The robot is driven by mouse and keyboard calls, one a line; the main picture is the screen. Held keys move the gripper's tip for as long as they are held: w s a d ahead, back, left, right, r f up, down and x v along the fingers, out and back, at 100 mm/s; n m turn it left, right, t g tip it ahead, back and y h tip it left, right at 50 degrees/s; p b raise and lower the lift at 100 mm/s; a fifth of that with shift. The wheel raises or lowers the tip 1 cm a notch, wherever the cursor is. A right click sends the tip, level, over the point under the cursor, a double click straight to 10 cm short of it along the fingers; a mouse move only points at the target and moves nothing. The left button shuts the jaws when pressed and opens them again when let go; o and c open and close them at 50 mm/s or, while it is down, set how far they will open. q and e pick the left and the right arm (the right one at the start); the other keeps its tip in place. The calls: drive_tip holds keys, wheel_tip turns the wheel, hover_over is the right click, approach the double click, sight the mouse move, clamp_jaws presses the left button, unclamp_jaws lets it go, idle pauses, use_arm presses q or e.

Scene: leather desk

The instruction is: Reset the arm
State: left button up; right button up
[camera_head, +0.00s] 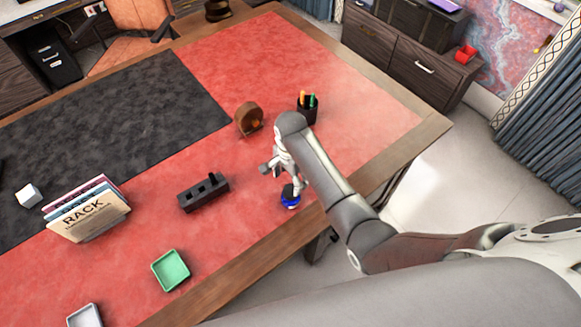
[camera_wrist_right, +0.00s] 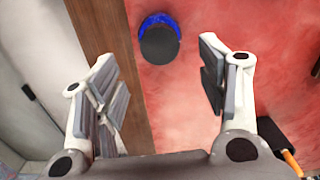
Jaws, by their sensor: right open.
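My right arm reaches in from the right over the desk in the head view. Its gripper (camera_head: 277,171) is above the red leather near the front edge. In the right wrist view the gripper (camera_wrist_right: 165,85) is open, with its two pads wide apart and nothing between them. A small blue and black round object (camera_head: 290,198) lies on the desk just below the gripper in the head view. It also shows in the wrist view (camera_wrist_right: 160,42), past the fingertips, apart from both. My left gripper is not in view.
A black slotted holder (camera_head: 203,193) stands left of the gripper. A brown round item (camera_head: 248,118) and a black pen cup (camera_head: 307,109) stand behind it. A green tray (camera_head: 170,270), a rack of folders (camera_head: 88,214) and a white cube (camera_head: 29,195) are further left.

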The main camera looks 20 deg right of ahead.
wheel_tip(320, 180, up, 5)
drive_tip(key=s+d+f+n+t, duration=0.1)
drive_tip(key=s+d+n, duration=0.15)
drive_tip(key=s, duration=0.35)
drive_tip(key=s+d+f+n+t, duration=0.1)
drive_tip(key=s+n, duration=0.3)
drive_tip(key=s, duration=0.2)
drive_tip(key=s+d+r+n+t, duration=0.1)
drive_tip(key=s+r+n, duration=0.25)
drive_tip(key=s, duration=0.35)
drive_tip(key=s+d+r+n+t, duration=0.1)
drive_tip(key=s+r+n, duration=0.2)
drive_tip(key=s+n, duration=0.25)
wheel_tip(320, 180, down, 32)
drive_tip(key=s+g+b, duration=0.1)
drive_tip(key=g+b, duration=0.1)
drive_tip(key=b, duration=0.5)
drive_tip(key=s+d+f+b, duration=0.1)
drive_tip(key=s+f+b, duration=0.2)
drive_tip(key=s+f, duration=0.6)
drive_tip(key=s+d+f+g+b, duration=0.1)
drive_tip(key=s+f+b, duration=0.3)
drive_tip(key=s+f, duration=0.4)
wheel_tip(320, 180, down, 8)
drive_tip(key=shift+s+d+r+b, duration=0.1)
drive_tip(key=shift+s+d+b, duration=0.25)
drive_tip(key=shift+d, duration=0.2)
